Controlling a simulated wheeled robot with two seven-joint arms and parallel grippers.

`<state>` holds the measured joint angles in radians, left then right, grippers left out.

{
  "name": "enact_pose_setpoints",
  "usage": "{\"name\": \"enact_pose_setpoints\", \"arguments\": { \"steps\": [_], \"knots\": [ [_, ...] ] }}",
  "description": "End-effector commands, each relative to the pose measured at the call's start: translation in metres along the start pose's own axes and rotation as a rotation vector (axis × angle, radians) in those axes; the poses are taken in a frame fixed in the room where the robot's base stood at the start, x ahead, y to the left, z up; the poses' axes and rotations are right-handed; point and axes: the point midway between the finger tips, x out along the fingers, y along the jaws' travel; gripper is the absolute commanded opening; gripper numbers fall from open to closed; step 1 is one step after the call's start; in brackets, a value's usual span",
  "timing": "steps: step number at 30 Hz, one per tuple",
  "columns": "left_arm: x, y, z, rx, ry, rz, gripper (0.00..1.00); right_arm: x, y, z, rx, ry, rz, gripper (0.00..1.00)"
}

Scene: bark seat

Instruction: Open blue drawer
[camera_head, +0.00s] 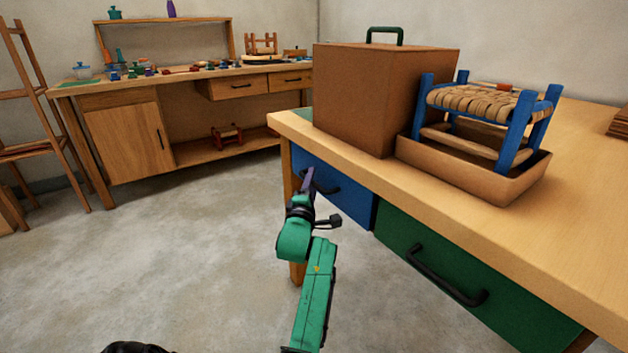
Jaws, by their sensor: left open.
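The blue drawer (352,206) is in the left part of the near workbench's front, under the tabletop. It looks shut, its face about level with the green drawer (440,258) to its right. Its black bar handle (328,188) shows partly. My left gripper (307,180) is open at the left end of this handle and covers part of it. I cannot tell whether the handle lies between the fingers or whether they touch it. My green left arm comes up from the bottom of the view. My right gripper is not in view.
The workbench top (480,212) overhangs the drawers. On it stand a brown box (372,95) and a tray (470,177) holding a blue stool (514,130) with a woven seat. A wooden bench (130,130) stands at the back left. The concrete floor (170,250) is clear left of my arm.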

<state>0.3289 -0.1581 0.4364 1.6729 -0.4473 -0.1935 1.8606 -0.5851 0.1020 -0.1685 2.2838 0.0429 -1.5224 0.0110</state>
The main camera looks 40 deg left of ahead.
Motion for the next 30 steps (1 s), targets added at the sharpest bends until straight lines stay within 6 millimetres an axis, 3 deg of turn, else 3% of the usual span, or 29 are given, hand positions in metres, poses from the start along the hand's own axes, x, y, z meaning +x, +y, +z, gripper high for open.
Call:
{"name": "enact_pose_setpoints", "arguments": {
  "steps": [1,2,5,30],
  "knots": [
    [0.0000,0.0000,0.0000,0.000,0.000,0.000,0.47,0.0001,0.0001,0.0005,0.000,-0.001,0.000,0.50],
    [0.0000,-0.0001,0.0000,0.000,0.000,0.000,0.39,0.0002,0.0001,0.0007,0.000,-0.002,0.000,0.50],
    [0.0000,-0.0001,0.0001,0.000,0.000,0.000,0.01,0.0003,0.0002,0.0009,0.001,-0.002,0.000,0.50],
    [0.0001,0.0001,0.0001,0.001,0.000,0.001,0.00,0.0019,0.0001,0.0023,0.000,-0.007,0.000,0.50]
  ]
}}
